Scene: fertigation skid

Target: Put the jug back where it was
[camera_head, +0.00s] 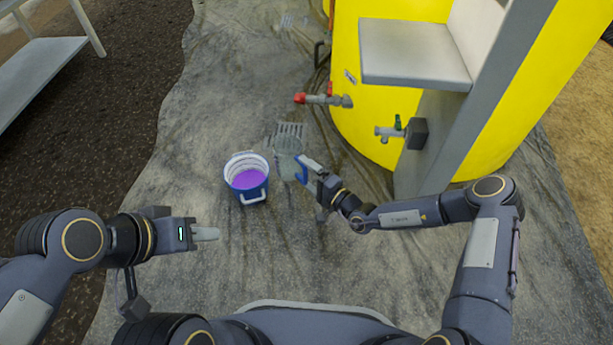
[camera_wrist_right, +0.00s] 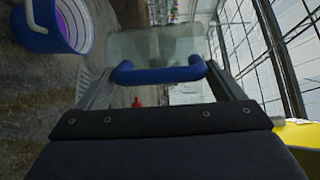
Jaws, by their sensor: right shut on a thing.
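The clear jug (camera_head: 287,160) with a blue handle (camera_head: 302,170) is in front of my right gripper (camera_head: 308,168) in the head view, left of the yellow tank. In the right wrist view the blue handle (camera_wrist_right: 160,72) lies between the two fingers of my right gripper (camera_wrist_right: 160,85), which is shut on it. The jug's clear body (camera_wrist_right: 160,48) shows beyond the handle. Whether the jug touches the ground cannot be told. My left gripper (camera_head: 205,234) is away from the jug, at the lower left; its finger gap cannot be made out.
A blue and white bucket (camera_head: 247,180) with purple liquid stands just left of the jug. A drain grate (camera_head: 289,130) lies behind the jug. A grey shelf (camera_head: 415,52) juts out above.

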